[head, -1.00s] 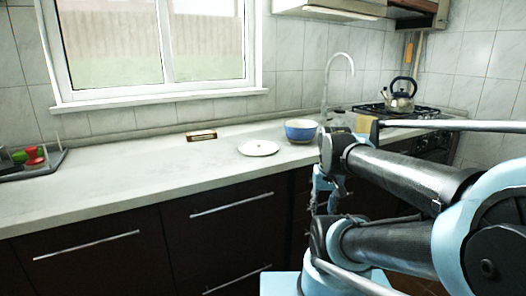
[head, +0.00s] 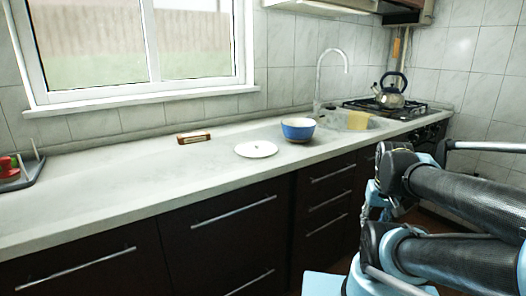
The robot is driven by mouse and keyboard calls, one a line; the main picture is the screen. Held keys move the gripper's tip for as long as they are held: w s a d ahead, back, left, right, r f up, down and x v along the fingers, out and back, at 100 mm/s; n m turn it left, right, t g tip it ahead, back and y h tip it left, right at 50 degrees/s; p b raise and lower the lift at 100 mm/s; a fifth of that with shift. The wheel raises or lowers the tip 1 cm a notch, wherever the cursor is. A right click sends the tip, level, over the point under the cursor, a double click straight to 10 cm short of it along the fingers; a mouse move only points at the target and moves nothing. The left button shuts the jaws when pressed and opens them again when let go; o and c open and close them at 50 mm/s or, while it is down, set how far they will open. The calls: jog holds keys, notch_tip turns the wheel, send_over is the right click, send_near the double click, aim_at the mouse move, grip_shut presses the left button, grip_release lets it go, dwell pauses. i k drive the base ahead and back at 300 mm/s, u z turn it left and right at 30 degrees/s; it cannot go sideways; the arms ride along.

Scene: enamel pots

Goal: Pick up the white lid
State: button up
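The white lid (head: 256,149) is a round, flat disc with a small knob at its middle. It lies on the pale counter (head: 120,189), left of and a little in front of a blue bowl-like pot (head: 299,130). My arm is folded at the right side of the head view, well to the right of the lid and in front of the counter. My gripper cannot be made out among the arm links, so I cannot see whether it is open or shut. Nothing is touching the lid.
A small brown-framed block (head: 194,137) lies behind and left of the lid. The sink with a tap (head: 319,75) and yellow cloth (head: 358,120) is right of the pot. A kettle (head: 390,90) stands on the stove. A dark rack (head: 20,171) is far left. The counter around the lid's left is clear.

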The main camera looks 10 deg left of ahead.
aim_at(251, 150)
jog(key=k, duration=0.95)
jog(key=u, duration=0.4)
jog(key=i, duration=1)
